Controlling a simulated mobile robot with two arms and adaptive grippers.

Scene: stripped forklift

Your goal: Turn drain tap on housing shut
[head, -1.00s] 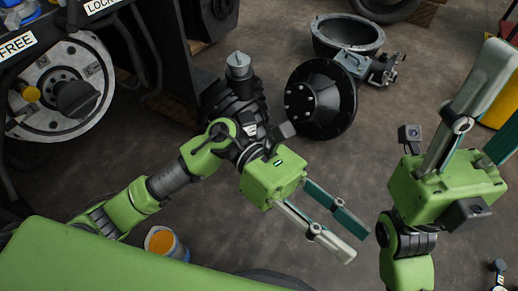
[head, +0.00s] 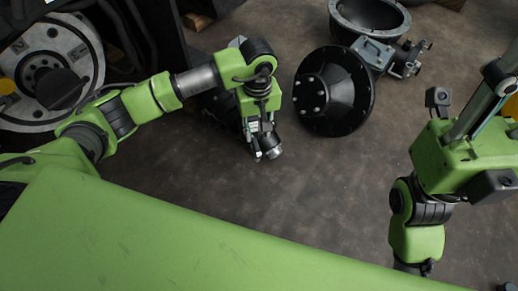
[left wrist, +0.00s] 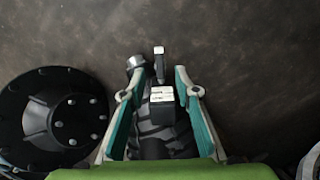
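A black ribbed housing (head: 216,104) lies on the floor below my left arm, partly covered by it. In the left wrist view, the housing (left wrist: 160,130) shows between the finger pads, with a pale-topped block (left wrist: 161,95) and a small upright lever, likely the drain tap (left wrist: 158,65), ahead of it. A silver cylindrical fitting (left wrist: 135,62) shows beside the left finger's tip. My left gripper (head: 262,152) points down, open, with its fingers (left wrist: 158,75) on either side of the block; contact cannot be told. My right gripper (head: 497,95) is apart at the right edge, fingers spread, partly cut off.
A black bolted cone (head: 332,92) lies right of the left gripper, with a dark open bowl (head: 370,18) and grey metal fitting (head: 405,58) behind it. A wheel hub (head: 48,72) stands at the far left. The floor (head: 330,190) in front is clear.

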